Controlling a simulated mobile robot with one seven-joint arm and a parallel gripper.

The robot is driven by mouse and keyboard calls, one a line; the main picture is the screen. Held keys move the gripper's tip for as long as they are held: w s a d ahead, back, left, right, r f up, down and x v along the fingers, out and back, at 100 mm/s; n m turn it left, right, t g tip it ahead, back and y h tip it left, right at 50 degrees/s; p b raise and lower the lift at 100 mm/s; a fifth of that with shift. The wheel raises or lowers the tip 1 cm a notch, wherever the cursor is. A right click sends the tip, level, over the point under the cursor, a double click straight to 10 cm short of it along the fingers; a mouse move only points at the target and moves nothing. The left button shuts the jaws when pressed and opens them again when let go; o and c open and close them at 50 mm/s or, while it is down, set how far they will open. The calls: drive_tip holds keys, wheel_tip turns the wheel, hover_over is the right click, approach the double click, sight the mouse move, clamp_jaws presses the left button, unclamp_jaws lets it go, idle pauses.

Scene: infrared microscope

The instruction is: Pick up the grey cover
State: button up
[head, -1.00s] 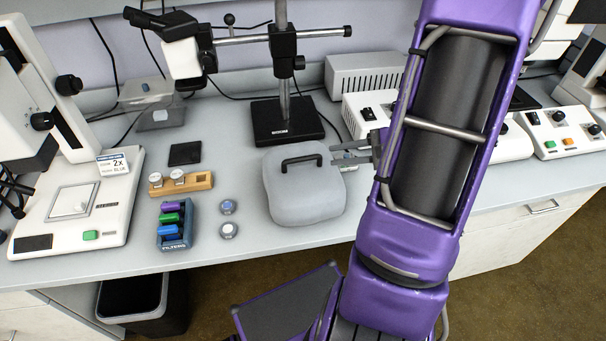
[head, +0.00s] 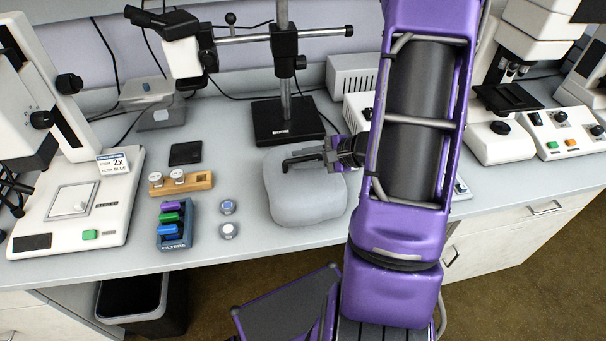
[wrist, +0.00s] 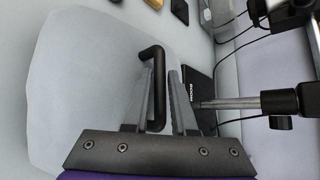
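The grey cover (head: 305,200) is a soft-edged, rounded block on the bench. Its black bar handle (head: 298,161) stands on top. In the wrist view the cover (wrist: 85,85) fills the left and the handle (wrist: 158,85) is near the middle. My gripper (head: 326,153) reaches in from the right at the handle. In the wrist view my gripper (wrist: 162,80) is open, with one finger on each side of the handle bar. A gap shows between the bar and the right finger; contact on the left is unclear. The cover rests on the bench.
A microscope stand with a black base (head: 287,122) is right behind the cover. A blue filter rack (head: 173,228), a wooden holder (head: 181,183) and two small round parts (head: 228,208) lie left. A white control box (head: 359,108) is behind my arm. The bench's front edge is near.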

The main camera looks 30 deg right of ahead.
clamp_jaws()
idle(1.4)
